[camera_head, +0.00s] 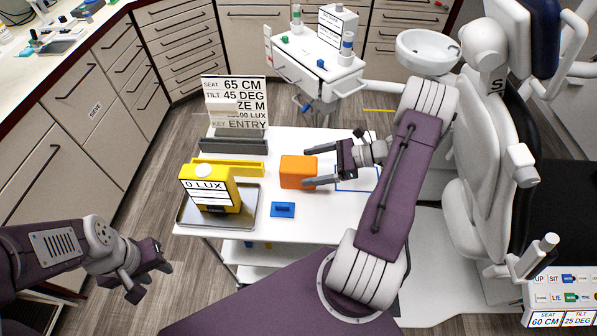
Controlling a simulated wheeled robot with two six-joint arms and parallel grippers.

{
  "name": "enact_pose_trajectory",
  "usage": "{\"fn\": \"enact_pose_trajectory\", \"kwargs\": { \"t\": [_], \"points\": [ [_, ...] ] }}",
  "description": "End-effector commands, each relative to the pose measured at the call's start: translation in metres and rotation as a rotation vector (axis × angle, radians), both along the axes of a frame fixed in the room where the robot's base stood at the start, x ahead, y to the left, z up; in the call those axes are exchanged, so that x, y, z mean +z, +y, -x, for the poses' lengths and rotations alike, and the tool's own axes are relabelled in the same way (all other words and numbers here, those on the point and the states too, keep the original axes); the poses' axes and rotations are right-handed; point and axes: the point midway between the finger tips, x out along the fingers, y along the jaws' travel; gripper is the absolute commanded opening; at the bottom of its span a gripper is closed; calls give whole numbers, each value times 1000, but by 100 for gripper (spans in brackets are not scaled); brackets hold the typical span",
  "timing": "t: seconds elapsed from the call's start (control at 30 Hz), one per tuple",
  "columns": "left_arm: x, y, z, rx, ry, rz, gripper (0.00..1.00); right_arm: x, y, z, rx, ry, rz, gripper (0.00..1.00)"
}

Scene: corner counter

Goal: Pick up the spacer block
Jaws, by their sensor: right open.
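An orange block (297,171), which I take to be the spacer block, sits on the white cart top (300,228). My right gripper (307,167) reaches in from the right with its jaws open. Its fingertips are at the block's right part, one by the far edge and one by the near edge. I cannot tell whether they touch it. My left gripper (150,282) is at the lower left, away from the cart, with its fingers apart and nothing between them.
A yellow "0 LUX" device (210,187) stands on a metal tray (187,215) at the cart's left. A yellow bar (236,169), grey holder (233,146) and sign (234,97) stand behind. A blue piece (283,209) lies in front. The dental chair (490,160) is right.

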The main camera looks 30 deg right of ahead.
Motion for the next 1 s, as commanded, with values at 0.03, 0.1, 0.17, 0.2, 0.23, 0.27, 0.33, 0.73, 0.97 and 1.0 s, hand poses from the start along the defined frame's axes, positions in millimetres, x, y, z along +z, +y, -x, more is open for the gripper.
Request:
{"fn": "enact_pose_trajectory", "kwargs": {
  "t": [0.03, 0.1, 0.17, 0.2, 0.23, 0.27, 0.33, 0.73, 0.97, 1.0],
  "points": [
    [2, 0, 0, 0, 0, 0, 36, -2, 10, -4, 6, 2, -1, 89],
    [3, 0, 0, 0, 0, 0, 36, -7, 20, -11, 6, 3, -3, 89],
    [2, 0, 0, 0, 0, 0, 36, -11, 28, -16, 6, 2, -1, 89],
    [2, 0, 0, 0, 0, 0, 36, -13, 31, -19, 5, 2, -1, 89],
    [2, 0, 0, 0, 0, 0, 36, -13, 33, -20, 5, 1, -1, 89],
    [2, 0, 0, 0, 0, 0, 36, -14, 34, -20, 4, 1, 0, 89],
    [2, 0, 0, 0, 0, 0, 36, -15, 35, -21, 2, 1, 0, 89],
    [2, 0, 0, 0, 0, 0, 36, -15, 34, -21, 2, 0, 1, 21],
    [2, 0, 0, 0, 0, 0, 36, -13, 34, -21, 2, 0, 1, 21],
    [3, 0, 0, 0, 0, 0, 36, -11, 34, -21, 3, 0, 1, 21]
  ]
}}
